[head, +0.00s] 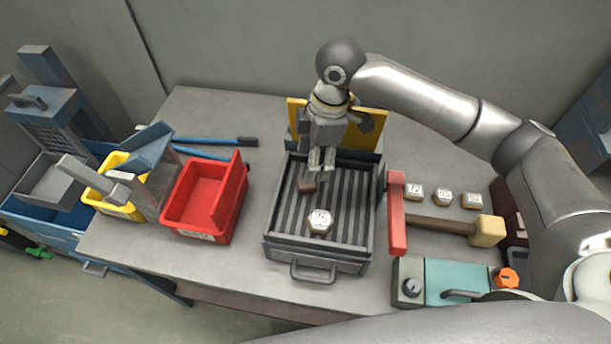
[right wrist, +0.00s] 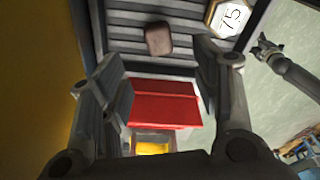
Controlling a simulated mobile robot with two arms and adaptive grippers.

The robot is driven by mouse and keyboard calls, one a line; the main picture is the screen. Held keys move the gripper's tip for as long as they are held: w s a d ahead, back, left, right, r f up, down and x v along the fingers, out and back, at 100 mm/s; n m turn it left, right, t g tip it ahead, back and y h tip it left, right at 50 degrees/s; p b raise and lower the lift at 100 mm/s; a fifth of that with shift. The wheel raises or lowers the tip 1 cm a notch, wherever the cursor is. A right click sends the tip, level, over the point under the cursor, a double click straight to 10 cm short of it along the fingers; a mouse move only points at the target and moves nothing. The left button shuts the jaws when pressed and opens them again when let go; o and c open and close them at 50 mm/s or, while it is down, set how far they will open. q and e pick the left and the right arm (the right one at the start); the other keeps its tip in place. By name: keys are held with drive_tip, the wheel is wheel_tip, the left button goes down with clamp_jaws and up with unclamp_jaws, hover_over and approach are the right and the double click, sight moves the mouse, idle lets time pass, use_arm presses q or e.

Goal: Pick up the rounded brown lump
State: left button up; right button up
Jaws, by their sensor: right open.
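The rounded brown lump (head: 307,186) lies on the ribbed grey tray (head: 282,215) in the head view, left of its middle. In the right wrist view the lump (right wrist: 158,39) shows near the top, ahead of the open fingers and between their lines. My right gripper (head: 321,170) is above the back part of the tray, just behind the lump, pointing down. In the right wrist view its fingers (right wrist: 165,85) are apart with nothing between them. I cannot tell its exact height above the lump.
A white hexagonal piece marked 75 (head: 319,222) sits on the tray in front of the lump. A yellow panel (head: 366,133) stands behind the tray. A red bin (head: 205,196) is left, a mallet (head: 440,223) right, with several numbered pieces behind it.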

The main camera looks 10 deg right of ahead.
sight(307, 185)
drive_tip(key=f, duration=0.3)
drive_tip(key=shift+a+f+p, duration=0.1)
drive_tip(key=shift+a+p, duration=0.15)
drive_tip(key=shift+p, duration=0.05)
drive_tip(key=shift+w+f, duration=0.1)
drive_tip(key=shift+f, duration=0.15)
drive_tip(key=f, duration=0.1)
drive_tip(key=f+p, duration=0.1)
drive_tip(key=f, duration=0.1)
drive_tip(key=f+p, duration=0.1)
drive_tip(key=shift+a+f, duration=0.15)
drive_tip(key=shift+a, duration=0.2)
drive_tip(key=shift+f, duration=0.25)
use_arm(q)
drive_tip(key=r, duration=0.3)
drive_tip(key=shift+w+d, duration=0.1)
drive_tip(key=shift+w, duration=0.15)
use_arm(e)
drive_tip(key=c, duration=1.1)
